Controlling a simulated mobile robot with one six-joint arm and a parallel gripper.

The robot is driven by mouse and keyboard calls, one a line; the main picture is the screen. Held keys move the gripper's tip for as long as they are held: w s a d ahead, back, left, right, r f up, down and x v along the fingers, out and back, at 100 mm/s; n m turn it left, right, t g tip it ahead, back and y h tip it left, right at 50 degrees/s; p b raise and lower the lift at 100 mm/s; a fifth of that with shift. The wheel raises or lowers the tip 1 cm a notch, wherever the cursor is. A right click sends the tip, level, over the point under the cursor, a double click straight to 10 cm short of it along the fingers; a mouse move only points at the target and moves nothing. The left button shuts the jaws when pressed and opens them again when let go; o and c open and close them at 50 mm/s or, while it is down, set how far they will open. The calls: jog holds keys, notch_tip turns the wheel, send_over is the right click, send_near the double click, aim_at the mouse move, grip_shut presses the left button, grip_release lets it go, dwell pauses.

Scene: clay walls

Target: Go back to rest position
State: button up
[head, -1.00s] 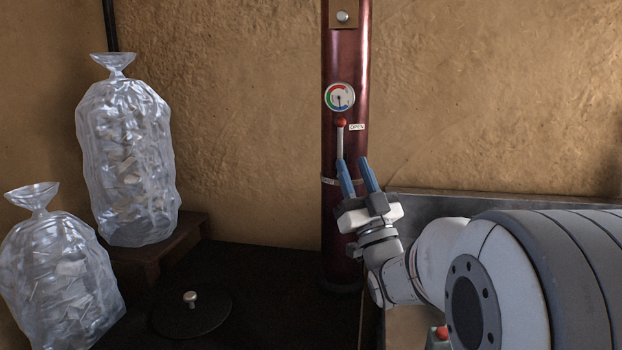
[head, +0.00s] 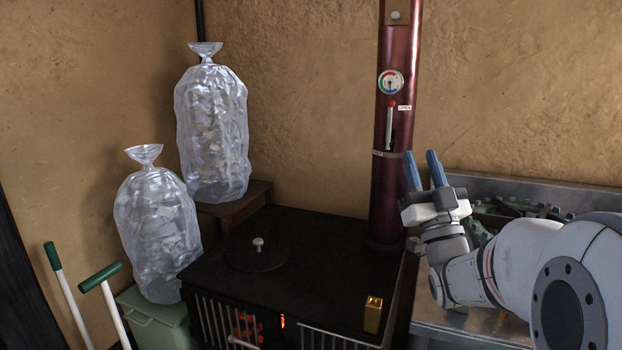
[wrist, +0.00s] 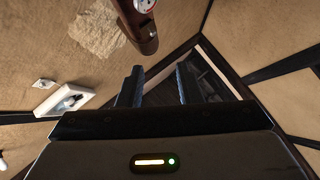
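My gripper (head: 426,172) has two blue fingers pointing up, spread apart with nothing between them. In the head view it is just right of the dark red pipe (head: 391,215), which carries a round gauge (head: 391,82) and a red-knobbed lever beside an "OPEN" label (head: 404,108). In the wrist view the two fingers (wrist: 158,88) also stand apart, and the red pipe (wrist: 138,25) shows beyond them at the top. I cannot tell how far the fingers are from the pipe.
A black stove (head: 330,270) stands below the pipe, with a knobbed round lid (head: 258,254) and a brass block (head: 373,314) on it. Two clear bags (head: 213,130) (head: 158,225) and a green bin (head: 160,322) are left. A metal counter (head: 470,325) lies under my arm.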

jog(key=s+a+f+m+g+h+p, duration=0.1)
jog(key=s+a+f+g+h+p, duration=0.1)
jog(key=s+g+p, duration=0.9)
jog(key=s+a+f+g+h+p, duration=0.1)
jog(key=s+a+g+h+p, duration=0.2)
jog(key=s+g+p, duration=0.8)
jog(key=a+g+p, duration=0.1)
jog(key=g+p, duration=0.1)
jog(key=shift+s+f+m+p, duration=0.3)
jog(key=shift+s+f+m, duration=0.05)
jog(key=shift+m, duration=0.05)
jog(key=shift+d, duration=0.1)
